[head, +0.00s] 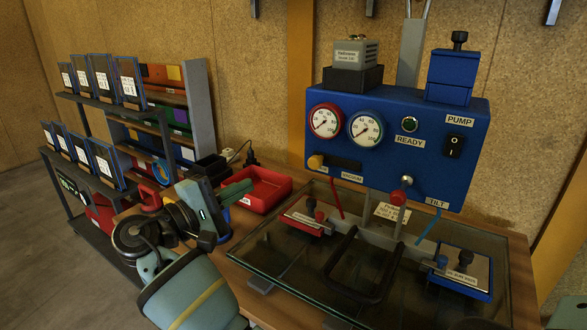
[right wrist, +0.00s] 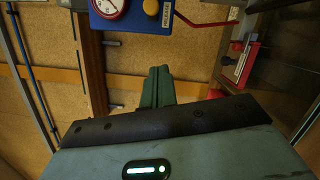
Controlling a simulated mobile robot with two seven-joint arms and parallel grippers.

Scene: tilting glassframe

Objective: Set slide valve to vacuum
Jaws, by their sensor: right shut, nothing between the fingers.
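The slide valve is on the left lower front of a blue control panel (head: 465,172) in the head view. Its yellow knob (head: 315,162) sits at the left end of a dark slot (head: 345,164); the VACUUM label (head: 351,177) is under the slot's right part. My right gripper (head: 240,188) is left of the panel, apart from the knob, over the red tray. Its green fingers (right wrist: 158,82) are shut and empty. My left gripper is out of view.
Below the panel are a glass pane (head: 270,252), a black handle (head: 345,270) and a red-knobbed tilt lever (head: 398,198). A red tray (head: 268,190) lies left of the pane. A rack with framed panels (head: 103,80) stands at left.

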